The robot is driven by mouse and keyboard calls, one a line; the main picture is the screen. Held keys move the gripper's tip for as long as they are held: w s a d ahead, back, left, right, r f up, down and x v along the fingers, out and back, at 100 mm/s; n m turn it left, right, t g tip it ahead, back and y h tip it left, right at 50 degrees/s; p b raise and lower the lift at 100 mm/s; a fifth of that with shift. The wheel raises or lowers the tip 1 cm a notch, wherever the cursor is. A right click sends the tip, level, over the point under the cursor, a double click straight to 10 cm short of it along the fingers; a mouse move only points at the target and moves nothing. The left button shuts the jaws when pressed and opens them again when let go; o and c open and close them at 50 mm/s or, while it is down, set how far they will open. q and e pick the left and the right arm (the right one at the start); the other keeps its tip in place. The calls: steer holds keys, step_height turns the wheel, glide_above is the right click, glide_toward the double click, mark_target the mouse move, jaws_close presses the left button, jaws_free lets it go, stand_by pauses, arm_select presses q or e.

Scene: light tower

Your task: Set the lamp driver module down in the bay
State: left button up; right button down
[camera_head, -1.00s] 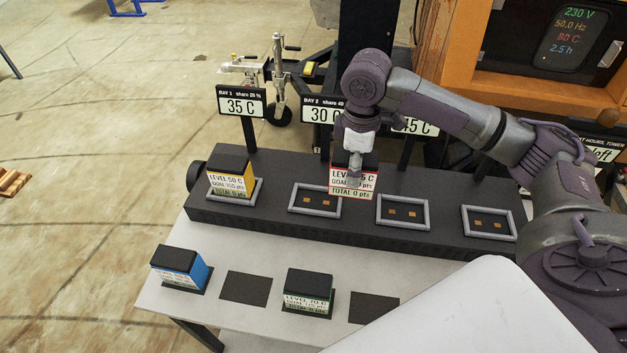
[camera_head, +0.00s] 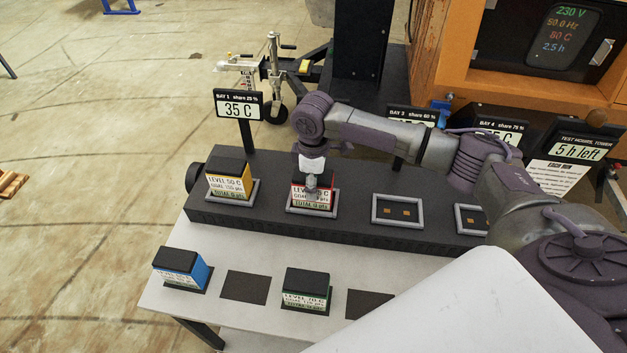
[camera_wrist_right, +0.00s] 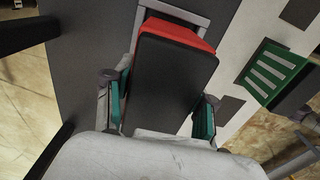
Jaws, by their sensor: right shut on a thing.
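The red lamp driver module (camera_head: 319,197) with a black top and white label is at the second bay from the left. The bay's grey frame (camera_head: 291,208) surrounds its base; I cannot tell whether it is fully seated. My right gripper (camera_head: 311,183) is above and in front of it, shut on it. In the right wrist view the module's black top (camera_wrist_right: 172,77) and red side (camera_wrist_right: 183,30) show between the two teal-padded fingers (camera_wrist_right: 160,112), near the grey bay frame (camera_wrist_right: 194,16). My left gripper is not in view.
A yellow module (camera_head: 229,181) sits in the leftmost bay. Two bays to the right, including one (camera_head: 400,210), are empty. A blue module (camera_head: 181,269) and a green module (camera_head: 306,291) stand on the white table (camera_head: 225,237). Bay signs (camera_head: 239,105) rise behind the black rack (camera_head: 345,232).

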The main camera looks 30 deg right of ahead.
steer(key=shift+c, duration=1.8)
jaws_free()
steer(key=shift+f, duration=0.1)
step_height(320, 180, up, 12)
steer(key=shift+r+b, duration=0.2)
steer(key=shift+b, duration=0.8)
